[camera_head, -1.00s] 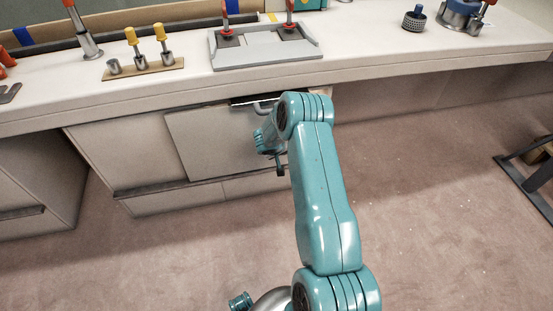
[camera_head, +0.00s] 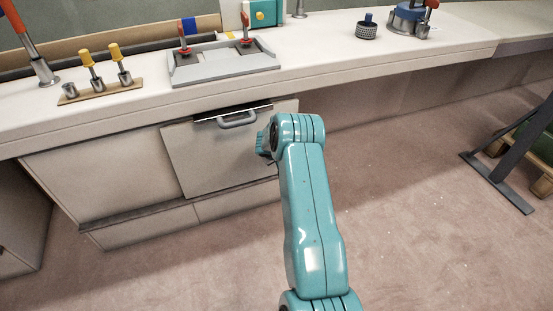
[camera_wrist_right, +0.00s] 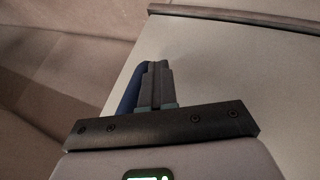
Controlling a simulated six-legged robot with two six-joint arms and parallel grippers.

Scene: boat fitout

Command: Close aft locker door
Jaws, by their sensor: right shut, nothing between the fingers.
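The aft locker door (camera_head: 215,160) is a pale flat panel in the cabinet front under the counter. It has a grey bar handle (camera_head: 237,119) near its top edge. A dark gap shows along the top behind the handle, and the panel looks slightly ajar. My right arm stands in front of the door's right side, with its wrist near the right edge. In the right wrist view my right gripper (camera_wrist_right: 155,68) is shut and empty, its fingers in front of a pale panel (camera_wrist_right: 235,75). Whether they touch it I cannot tell. My left gripper is out of view.
A dark metal stand (camera_head: 500,185) is on the floor at right. The floor between is clear.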

